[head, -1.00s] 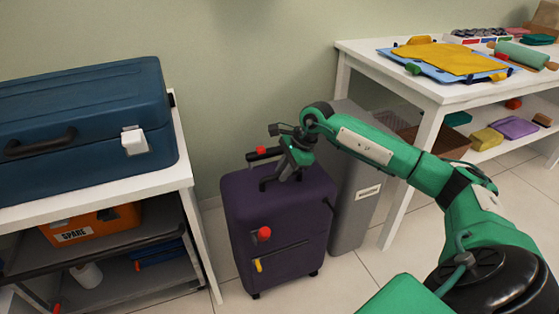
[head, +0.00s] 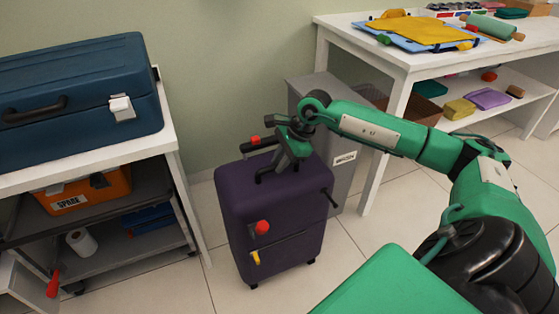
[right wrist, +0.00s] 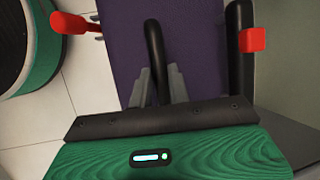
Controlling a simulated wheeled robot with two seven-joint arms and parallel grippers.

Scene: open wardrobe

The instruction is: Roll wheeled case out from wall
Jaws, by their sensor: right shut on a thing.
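The purple wheeled case (head: 270,200) stands upright on the tiled floor, a little out from the wall. Its front has a red knob (head: 262,227) and a yellow tag (head: 255,257). A black bar with a red part (head: 255,141) is at its back edge. My right gripper (head: 272,172) is on top of the case, shut on its black top handle. In the right wrist view the handle (right wrist: 153,45) rises between the two fingers (right wrist: 159,88); the purple top (right wrist: 190,40) lies behind. My left gripper is not in view.
A white shelf unit (head: 180,165) with a blue toolbox (head: 75,90) stands left of the case. A grey bin (head: 345,178) is behind it to the right, near a white table (head: 400,65). Tiled floor (head: 225,298) in front of the case is clear.

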